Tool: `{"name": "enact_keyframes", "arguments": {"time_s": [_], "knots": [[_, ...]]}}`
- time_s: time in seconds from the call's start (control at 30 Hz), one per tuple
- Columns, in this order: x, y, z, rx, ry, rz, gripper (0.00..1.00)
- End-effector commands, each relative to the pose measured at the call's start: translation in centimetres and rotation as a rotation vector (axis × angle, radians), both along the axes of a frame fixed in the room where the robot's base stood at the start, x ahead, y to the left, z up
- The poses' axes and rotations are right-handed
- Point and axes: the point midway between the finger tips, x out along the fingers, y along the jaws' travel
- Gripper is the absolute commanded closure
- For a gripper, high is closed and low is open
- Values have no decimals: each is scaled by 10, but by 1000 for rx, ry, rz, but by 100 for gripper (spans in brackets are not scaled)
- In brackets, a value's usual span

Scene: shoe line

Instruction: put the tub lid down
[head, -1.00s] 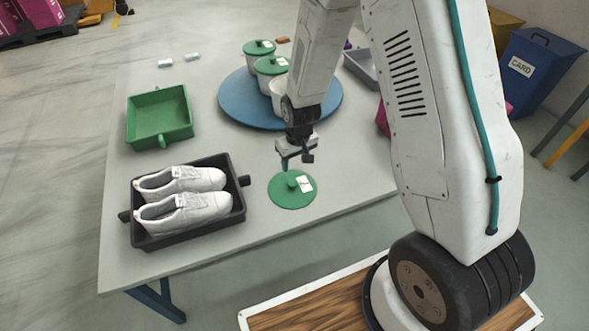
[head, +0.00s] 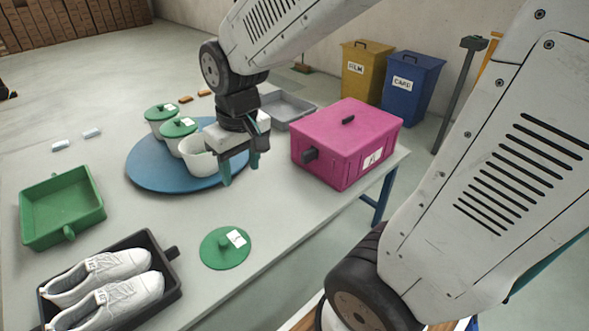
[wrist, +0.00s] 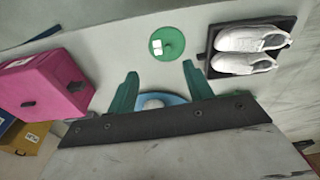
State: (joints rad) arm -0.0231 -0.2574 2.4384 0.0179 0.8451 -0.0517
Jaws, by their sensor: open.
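The green tub lid (head: 225,249), round with a knob and a white label, lies flat on the table near its front edge. It also shows in the wrist view (wrist: 161,47), beyond the fingertips and apart from them. My gripper (head: 240,172) is open and empty, above the table between the turntable and the pink box. In the wrist view its two green fingers (wrist: 160,85) are spread. An open white tub (head: 197,160) stands on the blue turntable (head: 150,178), partly hidden by my gripper. Two other tubs there wear green lids (head: 161,112).
A pink box (head: 345,145) stands at the table's right end, a grey tray (head: 291,112) behind. A green tray (head: 62,210) and a black tray (head: 166,283) holding white shoes (head: 105,280) are at left. Table around the lid is clear.

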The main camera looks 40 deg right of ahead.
Motion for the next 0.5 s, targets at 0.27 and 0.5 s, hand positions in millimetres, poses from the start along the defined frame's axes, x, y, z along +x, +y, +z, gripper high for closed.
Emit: {"name": "enact_keyframes", "arguments": {"time_s": [0.27,0.5], "knots": [[-99,-8,58,-7,-9,-43,49],[-142,-11,69,-12,-1,-65,49]]}}
